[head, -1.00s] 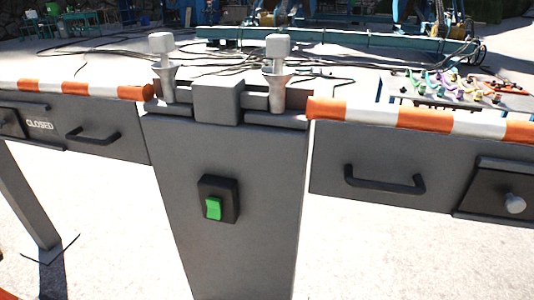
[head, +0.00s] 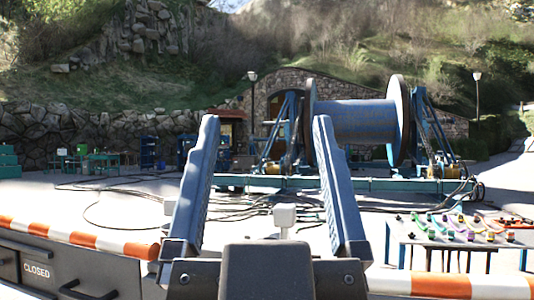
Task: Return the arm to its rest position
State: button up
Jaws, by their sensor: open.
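My gripper (head: 266,120) is in the lower middle of the head view, pointing up and away from the camera. Its two long blue-grey fingers stand wide apart, open, with nothing between them. Its dark base fills the bottom centre. The gripper hides part of the striped barrier and the grey post in the middle. A pale block-shaped knob (head: 285,213) shows between the fingers, beyond the gripper.
An orange-and-white barrier (head: 430,284) crosses the front, with a grey panel marked CLOSED (head: 36,270) at left. A table with coloured connectors (head: 455,235) stands at right. A large blue cable reel (head: 355,122) stands behind, with cables on the ground.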

notch_tip(320, 180, up, 38)
jog(key=p, duration=3.8)
jog(key=shift+w, duration=0.1)
